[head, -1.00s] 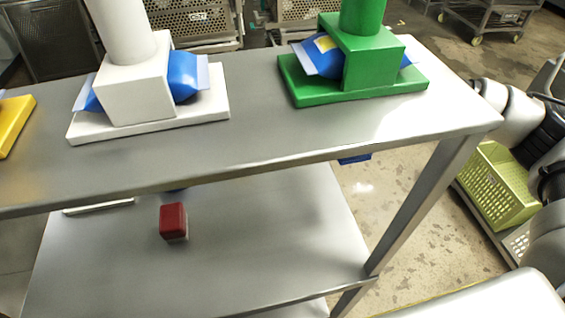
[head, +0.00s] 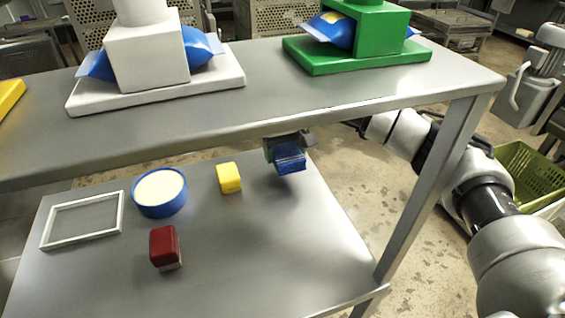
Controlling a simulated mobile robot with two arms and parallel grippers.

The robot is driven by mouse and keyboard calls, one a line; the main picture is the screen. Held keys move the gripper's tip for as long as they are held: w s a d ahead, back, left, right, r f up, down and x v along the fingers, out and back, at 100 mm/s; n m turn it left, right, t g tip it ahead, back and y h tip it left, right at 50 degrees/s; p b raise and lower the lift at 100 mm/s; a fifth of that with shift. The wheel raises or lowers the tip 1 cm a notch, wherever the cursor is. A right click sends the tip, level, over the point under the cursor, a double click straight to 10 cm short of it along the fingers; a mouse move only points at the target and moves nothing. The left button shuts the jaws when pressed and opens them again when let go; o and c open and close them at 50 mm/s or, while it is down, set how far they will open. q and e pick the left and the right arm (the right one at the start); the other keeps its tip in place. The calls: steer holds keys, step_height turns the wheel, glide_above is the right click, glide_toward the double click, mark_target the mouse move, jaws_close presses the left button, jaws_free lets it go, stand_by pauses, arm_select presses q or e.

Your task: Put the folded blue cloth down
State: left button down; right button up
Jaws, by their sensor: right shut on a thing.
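The folded blue cloth (head: 290,160) is in my right gripper (head: 286,146), which is shut on it. The gripper reaches in from the right, under the upper shelf of the steel table, and holds the cloth above the right back part of the lower shelf (head: 215,270). I cannot tell how large the gap between cloth and shelf is. The upper shelf's front edge comes close above the gripper. My left gripper does not show.
On the lower shelf are a white frame (head: 121,212), a round blue-rimmed tub (head: 160,213), a yellow block (head: 229,178) and a red block (head: 164,245). The shelf's right front is bare. White (head: 150,60) and green (head: 380,28) fixtures holding blue pouches stand on the upper shelf (head: 270,95).

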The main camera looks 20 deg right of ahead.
steer(key=shift+w+a+f, duration=0.15)
steer(key=shift+a+f, duration=0.05)
step_height(320, 180, down, 4)
steer(key=shift+r, duration=0.1)
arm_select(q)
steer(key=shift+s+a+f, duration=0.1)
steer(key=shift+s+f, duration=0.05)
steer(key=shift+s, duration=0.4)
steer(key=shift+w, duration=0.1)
arm_select(e)
steer(key=shift+f, duration=0.2)
steer(key=o, duration=0.6)
steer(key=shift+o, duration=1.1)
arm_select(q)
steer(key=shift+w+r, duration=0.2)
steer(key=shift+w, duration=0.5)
